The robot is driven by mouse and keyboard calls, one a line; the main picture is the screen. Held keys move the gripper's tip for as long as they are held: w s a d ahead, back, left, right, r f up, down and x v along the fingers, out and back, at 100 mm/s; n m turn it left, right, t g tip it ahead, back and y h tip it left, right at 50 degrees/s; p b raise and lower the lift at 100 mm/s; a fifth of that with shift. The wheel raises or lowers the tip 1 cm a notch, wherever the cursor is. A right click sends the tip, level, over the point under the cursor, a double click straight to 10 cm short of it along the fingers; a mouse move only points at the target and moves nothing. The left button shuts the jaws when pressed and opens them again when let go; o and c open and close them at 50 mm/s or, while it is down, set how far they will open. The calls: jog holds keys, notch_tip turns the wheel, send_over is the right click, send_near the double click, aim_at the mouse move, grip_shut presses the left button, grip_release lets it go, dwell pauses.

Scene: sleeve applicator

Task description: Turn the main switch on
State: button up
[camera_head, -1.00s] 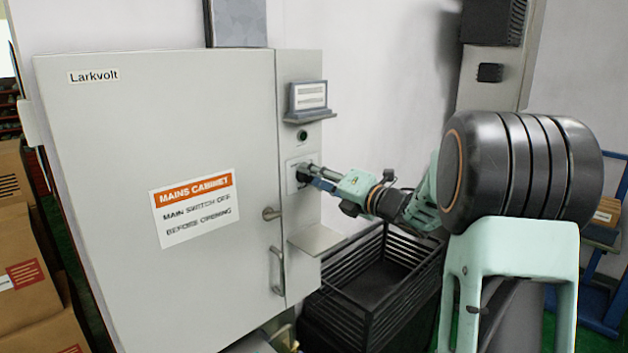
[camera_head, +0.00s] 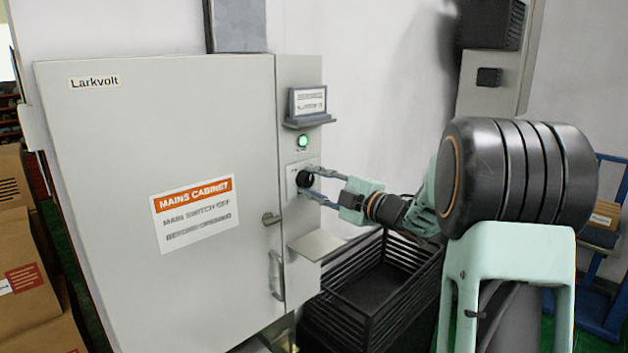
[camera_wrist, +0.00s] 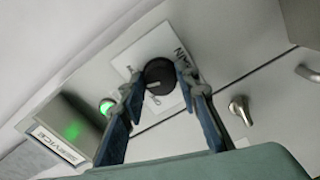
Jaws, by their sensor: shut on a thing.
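The main switch is a round black rotary knob (camera_head: 303,179) on a pale square plate on the cabinet's narrow right-hand panel. It also shows in the wrist view (camera_wrist: 157,74), where the plate lettering is partly readable as "MAIN". My gripper (camera_head: 306,180) has one finger on each side of the knob, shut on it; the wrist view also shows the fingertips (camera_wrist: 161,79) against its sides. The knob's exact pointer position is hard to read. A round lamp (camera_head: 303,142) above the switch glows green, and it also shows in the wrist view (camera_wrist: 106,107).
The grey mains cabinet (camera_head: 110,130) has a door handle (camera_head: 276,275) and a latch (camera_head: 271,218). A shelf (camera_head: 317,245) juts out below the switch. A black slatted crate (camera_head: 370,285) stands below my arm.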

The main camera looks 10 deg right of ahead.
jog(key=m+p, duration=0.2)
jog(key=m, duration=0.3)
jog(key=shift+f, duration=0.1)
dwell(0.6)
jog(key=o, duration=1.2)
jog(key=shift+c, duration=0.2)
jog(key=shift+s+d, duration=0.1)
jog(key=shift+s, duration=0.05)
jog(key=v, duration=1.1)
jog(key=shift+s+d, duration=0.15)
jog(key=shift+s, duration=0.2)
